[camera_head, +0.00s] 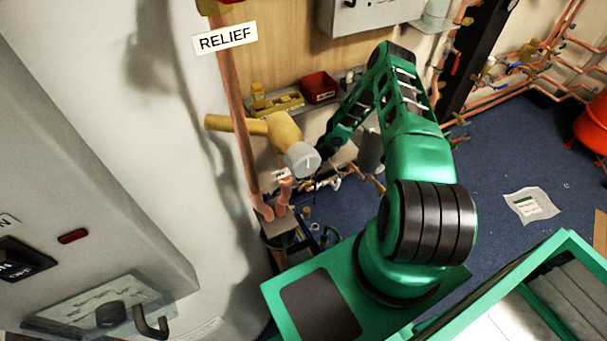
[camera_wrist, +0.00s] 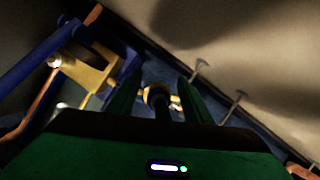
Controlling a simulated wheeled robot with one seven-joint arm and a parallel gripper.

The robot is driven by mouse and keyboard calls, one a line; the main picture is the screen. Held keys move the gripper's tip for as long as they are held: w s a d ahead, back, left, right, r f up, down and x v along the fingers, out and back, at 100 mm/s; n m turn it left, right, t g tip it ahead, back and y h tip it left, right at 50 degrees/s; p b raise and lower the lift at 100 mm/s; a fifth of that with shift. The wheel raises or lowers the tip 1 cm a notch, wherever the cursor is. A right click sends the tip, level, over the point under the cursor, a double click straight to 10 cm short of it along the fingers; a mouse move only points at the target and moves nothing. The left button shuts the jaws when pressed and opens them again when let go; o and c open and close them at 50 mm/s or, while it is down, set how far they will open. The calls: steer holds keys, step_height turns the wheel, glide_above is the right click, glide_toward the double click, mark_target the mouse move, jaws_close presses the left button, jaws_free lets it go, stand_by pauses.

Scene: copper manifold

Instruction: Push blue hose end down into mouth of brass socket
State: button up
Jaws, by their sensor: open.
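My gripper (camera_wrist: 158,88) is open in the wrist view, with its two dark green fingers apart. A dark round piece with a brass-coloured ring (camera_wrist: 155,95) shows between the fingers; I cannot tell whether it touches them or whether it is the brass socket. A blue bar or hose (camera_wrist: 35,62) runs diagonally at upper left; I cannot tell whether it is the blue hose. A yellow bracket-like block (camera_wrist: 92,72) lies beside it. In the head view my gripper is too small and hidden to make out, low behind the pipework; neither hose end nor socket shows clearly there.
A copper pipe labelled RELIEF (camera_head: 235,95) stands left of my arm, with a yellow valve with a grey cap (camera_head: 285,135) beside it. A red bin (camera_head: 319,87) and a yellow tray (camera_head: 283,103) sit behind. A paper sheet (camera_head: 532,204) lies on open blue floor at right.

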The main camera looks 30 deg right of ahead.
steer(key=v, duration=1)
stand_by(0.3)
